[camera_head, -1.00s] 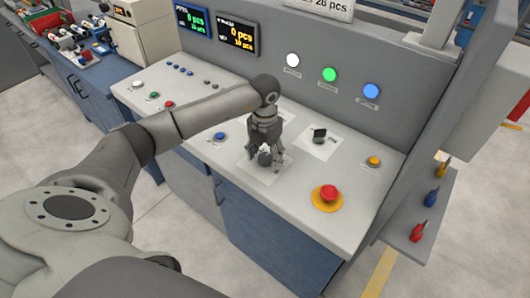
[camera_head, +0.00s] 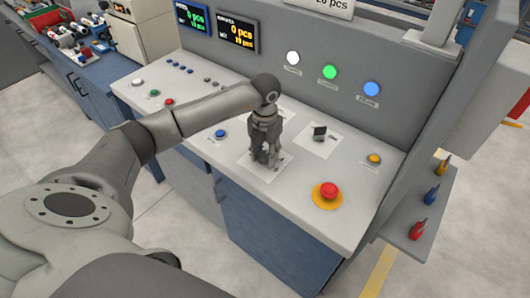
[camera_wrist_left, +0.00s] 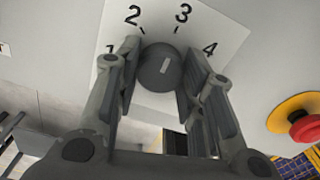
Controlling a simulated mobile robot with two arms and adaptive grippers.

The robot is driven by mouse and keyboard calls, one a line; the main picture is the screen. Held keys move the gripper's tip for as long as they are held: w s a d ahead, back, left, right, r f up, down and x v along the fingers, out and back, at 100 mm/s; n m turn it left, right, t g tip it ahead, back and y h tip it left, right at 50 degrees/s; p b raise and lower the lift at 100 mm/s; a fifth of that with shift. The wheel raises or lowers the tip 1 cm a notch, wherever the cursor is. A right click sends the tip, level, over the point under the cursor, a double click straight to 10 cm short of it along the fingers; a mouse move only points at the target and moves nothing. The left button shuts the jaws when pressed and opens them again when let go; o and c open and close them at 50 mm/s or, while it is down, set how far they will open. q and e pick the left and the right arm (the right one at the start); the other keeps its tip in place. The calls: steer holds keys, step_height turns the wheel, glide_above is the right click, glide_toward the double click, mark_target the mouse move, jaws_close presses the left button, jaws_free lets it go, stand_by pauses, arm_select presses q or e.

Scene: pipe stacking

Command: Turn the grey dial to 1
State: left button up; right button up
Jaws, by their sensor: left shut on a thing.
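The grey dial (camera_wrist_left: 160,66) is a round dark knob with a short light mark on its face. It sits on a white plate (camera_wrist_left: 222,22) printed 1, 2, 3 and 4. In the wrist view the mark points upward, between the 2 and the 3; the exact setting is hard to tell. My left gripper (camera_head: 266,158) points down over the dial, and its fingers (camera_wrist_left: 160,80) are shut on the dial's two sides. In the head view the gripper hides most of the dial. The 1 is partly covered by a finger. My right gripper is not in view.
A black switch (camera_head: 319,132) on a white plate stands right of the gripper. A red emergency button (camera_head: 328,191) on a yellow base is at the front right. A blue button (camera_head: 220,134) is to the left. The upright panel (camera_head: 320,60) with lit buttons rises behind.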

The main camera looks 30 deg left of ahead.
arm_select(q)
steer(key=n, duration=0.5)
steer(key=shift+b, duration=0.35)
steer(key=n, duration=0.9)
steer(key=shift+w, duration=0.1)
steer(key=shift+n+p, duration=0.55)
steer(key=shift+n, duration=2.15)
steer(key=shift+c, duration=0.2)
steer(key=o, duration=1)
steer(key=shift+o, duration=0.2)
